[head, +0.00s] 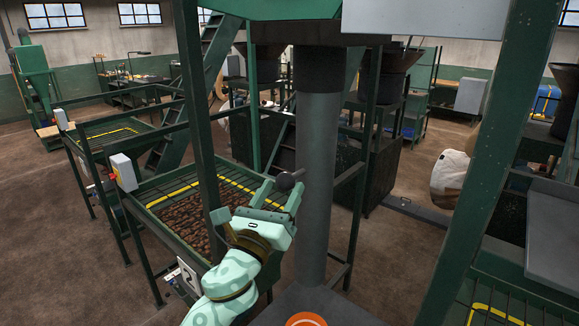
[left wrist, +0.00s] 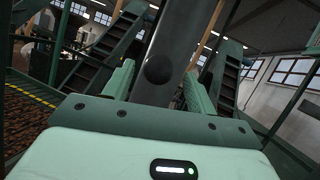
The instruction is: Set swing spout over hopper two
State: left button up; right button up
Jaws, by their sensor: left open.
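The swing spout (head: 318,170) is a thick grey upright pipe under a dark collar, right of centre in the head view. A dark round knob (head: 288,180) on a short stem juts from its left side. My left gripper (head: 283,189) is open, with its fingers on either side of the knob and apart from it. In the left wrist view the knob (left wrist: 159,69) sits between the open fingers, before the dark pipe (left wrist: 178,50). A hopper (head: 132,203) with brown lumps and a yellow line stands left of the spout; its white number plate (head: 188,277) looks like a 2.
Another green post (head: 495,150) slants at the right. A second hopper (head: 85,138) stands farther back left. Stairs (head: 205,75) are behind. Open brown floor lies at the far left.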

aim_at(288, 174)
pick_arm(q)
jog(key=x, duration=0.4)
jog(key=shift+w+a+r, duration=0.1)
jog(key=shift+w, duration=0.1)
jog(key=shift+w+d+r, duration=0.1)
jog(key=shift+w+d, duration=0.15)
jog(key=shift+w, duration=0.15)
jog(key=shift+a, duration=0.1)
jog(key=shift+c, duration=0.4)
